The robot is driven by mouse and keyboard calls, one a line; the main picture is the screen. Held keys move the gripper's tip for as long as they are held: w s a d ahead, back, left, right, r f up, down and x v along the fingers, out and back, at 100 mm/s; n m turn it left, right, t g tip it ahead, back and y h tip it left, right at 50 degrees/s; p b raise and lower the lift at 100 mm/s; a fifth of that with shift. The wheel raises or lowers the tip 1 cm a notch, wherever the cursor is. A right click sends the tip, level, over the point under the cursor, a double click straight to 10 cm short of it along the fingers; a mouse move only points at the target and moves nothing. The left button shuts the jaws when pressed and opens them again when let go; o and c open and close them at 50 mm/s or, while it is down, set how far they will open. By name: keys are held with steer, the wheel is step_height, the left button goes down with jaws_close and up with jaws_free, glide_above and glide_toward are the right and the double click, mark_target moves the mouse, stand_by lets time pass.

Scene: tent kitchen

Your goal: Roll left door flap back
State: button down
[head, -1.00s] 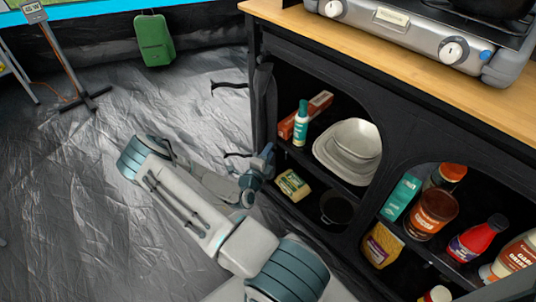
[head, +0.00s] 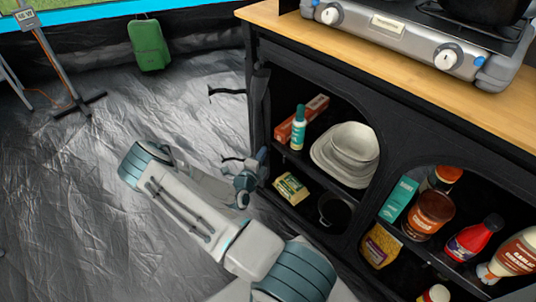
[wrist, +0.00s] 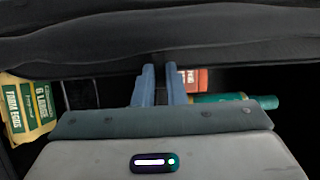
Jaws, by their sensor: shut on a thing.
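The black left door flap (head: 260,108) hangs in a narrow bunched strip along the left edge of the left cabinet opening. In the wrist view the flap (wrist: 160,38) spans the top as a thick dark fold. My gripper (head: 263,157) is at the flap's lower part, beside the opening. In the wrist view its two blue fingers (wrist: 161,72) are close together and reach the fold, shut on the fabric. The tips are partly hidden by the fold. Two dark straps (head: 228,91) stick out left of the flap.
Inside the left opening are a teal-capped bottle (head: 298,128), a red box (head: 315,107), pale dishes (head: 345,155), an egg carton (head: 291,188) and a dark mug (head: 334,210). A stove (head: 420,35) stands on the wooden top.

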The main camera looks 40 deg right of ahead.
steer(key=shift+w+a, duration=0.1)
steer(key=shift+w, duration=0.15)
steer(key=c, duration=1.5)
jaws_free()
steer(key=p+v, duration=0.3)
steer(key=v, duration=1.1)
